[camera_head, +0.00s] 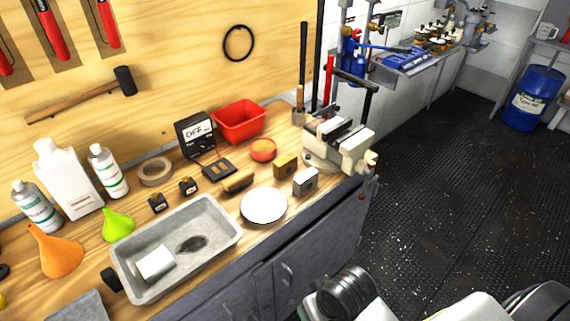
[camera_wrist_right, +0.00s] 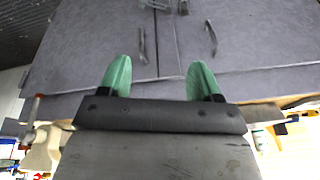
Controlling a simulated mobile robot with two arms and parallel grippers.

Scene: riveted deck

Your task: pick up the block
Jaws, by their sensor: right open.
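Several small block-like items stand on the wooden workbench (camera_head: 205,218) in the head view. One is a yellow-brown block (camera_head: 285,167) near the vise, and beside it is a grey-white block (camera_head: 306,181). A brown, wood-coloured piece (camera_head: 238,182) lies to their left. I cannot tell which one is the task's block. My right gripper (camera_wrist_right: 160,82) shows in the right wrist view with its two green fingertips wide apart and nothing between them. Grey cabinet doors (camera_wrist_right: 95,45) lie beyond it. My left gripper is in neither view.
A white plate (camera_head: 264,206) lies before the blocks, and a grey tray (camera_head: 225,231) holding a white piece is to its left. A cream vise (camera_head: 354,151) stands at the bench's right end. A red bin (camera_head: 239,121) is behind. Dark floor (camera_head: 440,190) on the right is clear.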

